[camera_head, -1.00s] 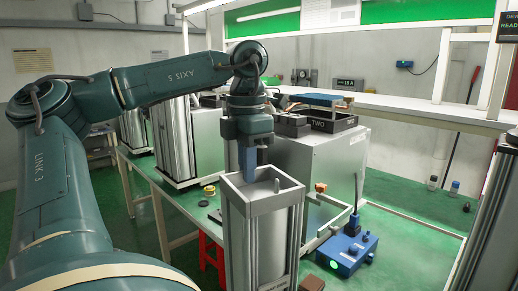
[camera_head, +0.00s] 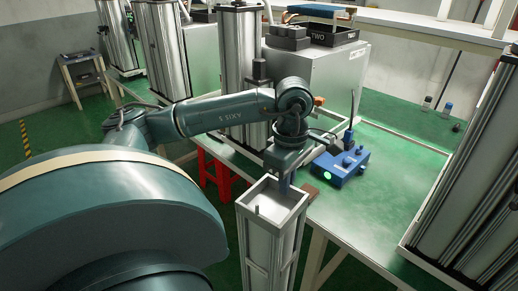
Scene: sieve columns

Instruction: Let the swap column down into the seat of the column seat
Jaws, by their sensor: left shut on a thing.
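The swap column (camera_head: 266,248) is a tall, pale metal post with an open square grey top and a small peg inside. It looks upright in the lower middle of the head view. Its lower end is cut off by the picture edge. My left gripper (camera_head: 285,182) is shut on the far right part of its top rim. The gripper body hides part of that rim. I cannot make out the column seat, or whether the column's foot touches anything. My right gripper is not in view.
A blue box (camera_head: 342,168) with a green light stands on the green bench top (camera_head: 385,200), right of the column. A brown block lies close behind. Other tall columns (camera_head: 240,50) and a cabinet (camera_head: 310,75) stand behind. A red stool (camera_head: 215,172) is left.

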